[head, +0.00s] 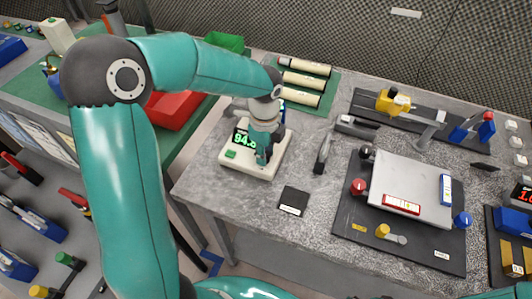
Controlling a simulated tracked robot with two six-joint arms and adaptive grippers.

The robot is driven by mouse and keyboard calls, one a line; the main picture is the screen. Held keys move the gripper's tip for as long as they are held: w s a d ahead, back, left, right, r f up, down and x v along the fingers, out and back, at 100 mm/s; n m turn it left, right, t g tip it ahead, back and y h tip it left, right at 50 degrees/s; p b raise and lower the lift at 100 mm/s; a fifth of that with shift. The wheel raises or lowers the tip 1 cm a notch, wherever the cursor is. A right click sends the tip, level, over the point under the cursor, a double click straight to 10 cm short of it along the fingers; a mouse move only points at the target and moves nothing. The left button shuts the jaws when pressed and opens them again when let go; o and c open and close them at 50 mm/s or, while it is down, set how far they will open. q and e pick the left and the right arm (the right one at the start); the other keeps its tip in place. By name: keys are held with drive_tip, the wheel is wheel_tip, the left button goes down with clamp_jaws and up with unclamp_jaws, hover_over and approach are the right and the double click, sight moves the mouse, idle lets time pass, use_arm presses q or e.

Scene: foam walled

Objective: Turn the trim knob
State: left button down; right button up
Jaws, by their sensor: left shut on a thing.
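A cream instrument box (236,163) with a green-lit display (243,139) stands near the left edge of the grey speckled table. The display starts with 94, and my gripper covers its right end. My left gripper (263,158) points down over the right part of the box and is shut on the trim knob. The knob itself is hidden by the fingers. A small green button (231,154) shows on the front left of the box. My right gripper is not in view.
A black card (294,201) lies in front of the box. A dark hand tool (323,153) lies to its right, beside a black board with a grey plate (411,188) and coloured knobs. Cream cylinders (302,80) lie on a green mat behind. The front table edge is clear.

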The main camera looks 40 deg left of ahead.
use_arm(q)
drive_tip(key=n+b, duration=0.2)
drive_tip(key=n, duration=0.3)
drive_tip(key=shift+w, duration=0.1)
drive_tip(key=n+b, duration=0.1)
drive_tip(key=n, duration=0.4)
drive_tip(key=shift+n+b, duration=0.3)
drive_tip(key=n+b, duration=0.1)
drive_tip(key=n, duration=0.4)
drive_tip(key=n+b, duration=0.1)
drive_tip(key=n, duration=0.4)
drive_tip(key=shift+r+b, duration=0.15)
drive_tip(key=shift+b, duration=0.15)
drive_tip(key=c, duration=0.9)
unclamp_jaws()
drive_tip(key=shift+c, duration=0.2)
